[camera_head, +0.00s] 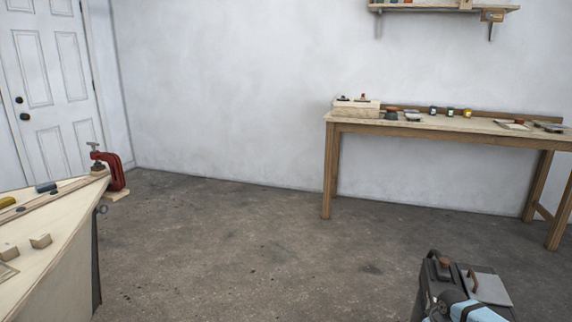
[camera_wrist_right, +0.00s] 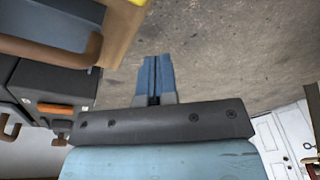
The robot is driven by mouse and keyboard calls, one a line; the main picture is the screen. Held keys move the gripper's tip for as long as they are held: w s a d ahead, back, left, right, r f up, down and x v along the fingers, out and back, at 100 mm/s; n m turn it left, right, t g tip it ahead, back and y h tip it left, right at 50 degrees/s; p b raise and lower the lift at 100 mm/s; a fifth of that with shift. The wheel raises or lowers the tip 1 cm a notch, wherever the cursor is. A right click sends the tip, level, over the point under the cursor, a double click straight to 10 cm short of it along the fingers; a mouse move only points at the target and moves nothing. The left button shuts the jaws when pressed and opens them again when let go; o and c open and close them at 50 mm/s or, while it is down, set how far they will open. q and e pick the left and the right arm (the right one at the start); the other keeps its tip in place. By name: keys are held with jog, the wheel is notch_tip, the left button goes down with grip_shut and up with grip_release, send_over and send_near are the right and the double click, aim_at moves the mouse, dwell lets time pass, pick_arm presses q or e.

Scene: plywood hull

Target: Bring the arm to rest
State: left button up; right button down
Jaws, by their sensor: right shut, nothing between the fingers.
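My right gripper (camera_wrist_right: 155,72) shows in the right wrist view. Its two blue fingers are together, with nothing between them, and bare concrete floor shows behind them. A light blue part of my right arm (camera_head: 475,311) shows at the bottom right edge of the head view, close to a dark box; I cannot tell whether they touch. The right gripper's fingers are not visible in the head view. My left gripper and left arm are in neither view.
The dark box (camera_head: 436,272) with an orange-brown handle also shows in the wrist view (camera_wrist_right: 55,90), left of the fingers. A plywood hull (camera_head: 50,240) with a red clamp (camera_head: 117,172) stands at left. A workbench (camera_head: 332,170) stands at the wall. Floor between is clear.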

jog(key=s+a+r+n+t+y, duration=0.2)
jog(key=s+a+n+t+y, duration=0.3)
jog(key=s+a, duration=1.25)
jog(key=s+a+r+m+t+y, duration=0.1)
jog(key=s+a+r+t+y, duration=0.2)
jog(key=s+r, duration=0.65)
jog(key=s+a+r+t+y, duration=0.1)
jog(key=s+a+r+t, duration=0.25)
jog(key=s+r, duration=0.6)
jog(key=w+a+r+m+t+h, duration=0.1)
jog(key=w+a+r+m+t, duration=0.35)
jog(key=w+r, duration=0.2)
pick_arm(q)
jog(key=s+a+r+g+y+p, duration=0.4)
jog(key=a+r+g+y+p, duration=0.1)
jog(key=p, duration=3.1)
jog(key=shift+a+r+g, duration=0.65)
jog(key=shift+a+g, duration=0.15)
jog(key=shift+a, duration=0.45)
pick_arm(e)
jog(key=s+d+r+m+g+h, duration=0.1)
jog(key=s+d+r+g+h, duration=0.3)
jog(key=d+r+g+h, duration=0.2)
jog(key=shift+s+d+r+g, duration=0.35)
jog(key=shift+d+r, duration=0.25)
jog(key=shift+d, duration=0.35)
